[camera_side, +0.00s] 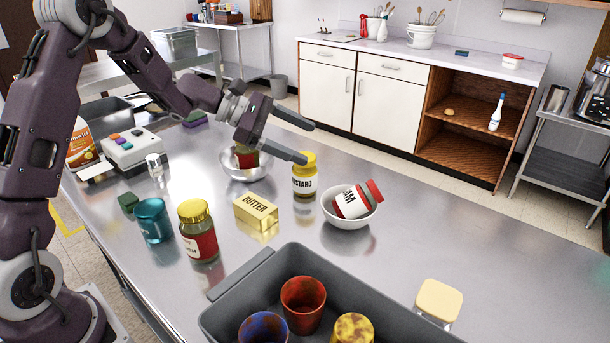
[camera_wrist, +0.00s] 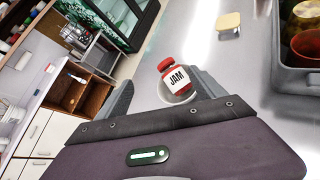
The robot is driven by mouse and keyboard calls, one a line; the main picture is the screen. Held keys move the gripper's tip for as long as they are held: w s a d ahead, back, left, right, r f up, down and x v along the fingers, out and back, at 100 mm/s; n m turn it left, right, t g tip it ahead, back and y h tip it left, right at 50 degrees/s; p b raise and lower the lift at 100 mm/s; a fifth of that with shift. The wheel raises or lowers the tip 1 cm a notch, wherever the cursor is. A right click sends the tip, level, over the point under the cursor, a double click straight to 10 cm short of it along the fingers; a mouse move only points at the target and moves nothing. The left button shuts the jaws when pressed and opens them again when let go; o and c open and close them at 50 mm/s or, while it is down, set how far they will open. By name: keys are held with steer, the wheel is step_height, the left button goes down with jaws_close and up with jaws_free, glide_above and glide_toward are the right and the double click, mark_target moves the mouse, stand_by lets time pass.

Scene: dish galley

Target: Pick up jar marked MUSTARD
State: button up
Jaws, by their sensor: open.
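The jar marked MUSTARD (camera_side: 304,181), with a yellow lid and a pale label partly reading "STARD", stands upright on the steel counter in the side view. My gripper (camera_side: 306,142) is open and empty, its fingers spread and pointing right. The lower finger shows close beside the jar's lid in the picture; I cannot tell whether they touch. In the wrist view my open fingers (camera_wrist: 162,78) frame a jar marked JAM, and I cannot see the mustard jar there.
The red-lidded JAM jar (camera_side: 351,201) lies tilted in a white bowl (camera_side: 347,220) just right of the mustard jar. A BUTTER box (camera_side: 255,212), another labelled jar (camera_side: 198,232) and a grey bin (camera_side: 240,280) with cups are nearer. A metal bowl (camera_side: 246,172) holds another jar.

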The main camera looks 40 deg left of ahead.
mark_target(305, 175)
steer(key=w+a+f+n+t+y, duration=0.25)
steer(key=w+a+f+n, duration=0.25)
steer(key=a+f+n, duration=0.4)
steer(key=shift+m+t, duration=0.45)
steer(key=shift+m, duration=0.15)
steer(key=w+f, duration=0.1)
steer(key=w, duration=0.1)
steer(key=w+d+f, duration=0.1)
steer(key=w, duration=0.1)
steer(key=w+d+f, duration=0.1)
steer(key=f, duration=0.1)
steer(key=shift+w+f, duration=0.1)
steer(key=shift+w, duration=0.3)
jaws_close()
